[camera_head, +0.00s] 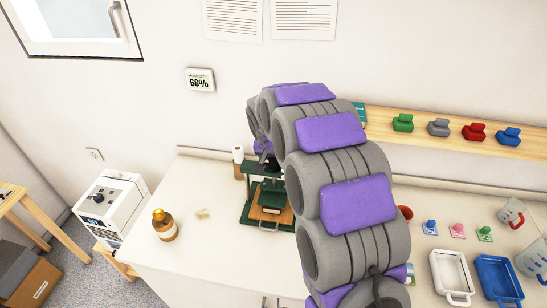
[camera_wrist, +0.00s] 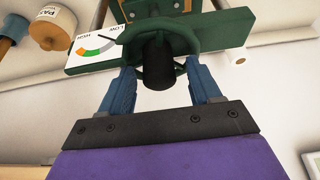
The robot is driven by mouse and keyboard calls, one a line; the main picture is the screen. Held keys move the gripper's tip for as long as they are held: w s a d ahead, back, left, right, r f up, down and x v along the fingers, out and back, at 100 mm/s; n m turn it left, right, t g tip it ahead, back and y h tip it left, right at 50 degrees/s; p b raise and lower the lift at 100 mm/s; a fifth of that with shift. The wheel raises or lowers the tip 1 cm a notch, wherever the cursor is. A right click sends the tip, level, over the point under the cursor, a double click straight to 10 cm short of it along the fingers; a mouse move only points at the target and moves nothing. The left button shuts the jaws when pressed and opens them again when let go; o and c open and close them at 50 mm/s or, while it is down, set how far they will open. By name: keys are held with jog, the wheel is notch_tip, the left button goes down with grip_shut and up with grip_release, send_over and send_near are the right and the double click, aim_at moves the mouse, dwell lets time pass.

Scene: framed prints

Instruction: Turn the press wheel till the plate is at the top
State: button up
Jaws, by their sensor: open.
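The green press (camera_head: 248,210) stands on the white table, partly hidden behind my arm. Its dark plate (camera_head: 271,197) shows low in the frame, close above an orange-brown board (camera_head: 270,213); I cannot tell the exact gap. My gripper (camera_wrist: 163,75) is open. Its two blue fingers stand on either side of the hub, their tips at the wheel rim; contact is unclear. In the head view the wheel is mostly hidden behind my gripper.
A LOW-HIGH gauge (camera_wrist: 97,42) is beside the wheel. Trays (camera_head: 452,276) and small stamps (camera_head: 457,231) are at the right. The table left of the press is mostly clear.

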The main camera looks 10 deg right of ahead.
jog(key=c, duration=1)
jog(key=shift+c, duration=0.2)
jog(key=shift+n+p, duration=0.3)
jog(key=shift+p, duration=0.1)
jog(key=n+p, duration=0.1)
jog(key=p, duration=0.1)
jog(key=n+y+p, duration=0.1)
jog(key=n, duration=0.1)
jog(key=shift+d+r+y+p, duration=0.1)
jog(key=shift+r+y+p, duration=0.1)
jog(key=shift+y+p, duration=0.15)
jog(key=shift+d+f+n+y+p, duration=0.1)
jog(key=shift+n+y+p, duration=0.55)
jog(key=shift+n+p, duration=1.05)
jog(key=shift+n, duration=0.5)
jog(key=o, duration=1)
jog(key=shift+f, duration=0.1)
jog(key=shift+o, duration=0.2)
